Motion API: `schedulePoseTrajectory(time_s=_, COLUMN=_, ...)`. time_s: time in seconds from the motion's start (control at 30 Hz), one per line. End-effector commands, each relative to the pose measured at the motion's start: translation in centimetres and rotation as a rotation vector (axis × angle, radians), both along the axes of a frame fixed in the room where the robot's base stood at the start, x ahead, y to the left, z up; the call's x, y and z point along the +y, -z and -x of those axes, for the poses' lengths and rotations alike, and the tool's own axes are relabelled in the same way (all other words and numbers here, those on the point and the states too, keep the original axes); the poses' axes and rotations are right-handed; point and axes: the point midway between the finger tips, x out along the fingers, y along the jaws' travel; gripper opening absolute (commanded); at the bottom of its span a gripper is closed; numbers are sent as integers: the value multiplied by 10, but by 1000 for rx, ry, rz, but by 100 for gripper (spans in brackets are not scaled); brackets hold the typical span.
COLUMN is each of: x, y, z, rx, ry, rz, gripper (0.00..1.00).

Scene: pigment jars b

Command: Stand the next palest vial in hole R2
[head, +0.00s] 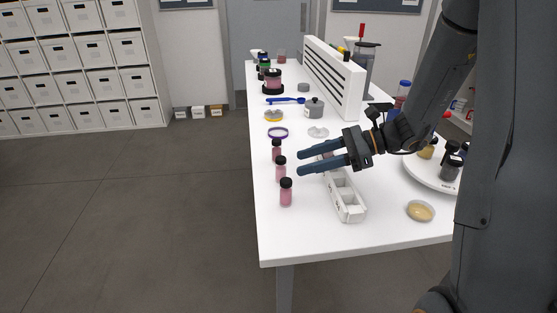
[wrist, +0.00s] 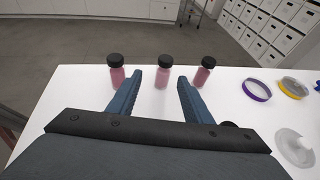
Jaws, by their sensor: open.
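Three pink vials with black caps stand upright in a row left of the rack in the head view: near (head: 286,192), middle (head: 281,169) and far (head: 276,151). In the wrist view they are left (wrist: 117,76), middle (wrist: 162,75) and right (wrist: 202,74); the middle one looks palest. My gripper (head: 300,162) is open and empty, its fingers pointing at the middle vial, which shows between and beyond the fingertips. The white rack (head: 347,205) lies beneath my gripper, with open compartments at its near end. Its far end is partly hidden; its hole labels are unreadable.
A purple ring (head: 278,132), a dish of yellow powder (head: 420,211) and a grey lidded pot (head: 314,108) sit on the white table (head: 300,242). A white slotted stand (head: 335,78) rises behind. A round tray (head: 425,177) with jars is at right. The front left is clear.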

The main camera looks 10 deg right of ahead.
Motion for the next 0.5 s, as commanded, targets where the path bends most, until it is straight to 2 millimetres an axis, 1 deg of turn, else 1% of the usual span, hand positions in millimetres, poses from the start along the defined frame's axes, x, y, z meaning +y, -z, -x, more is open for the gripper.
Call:
schedulePoseTrajectory(time_s=0.17, x=7, y=2, z=-1, rx=1, ry=-3, rz=0, gripper=46)
schedulePoseTrajectory(time_s=0.43, x=33, y=13, z=-5, rx=1, ry=-4, rz=0, gripper=46)
schedulePoseTrajectory(time_s=0.5, x=42, y=17, z=-7, rx=2, ry=-3, rz=0, gripper=46)
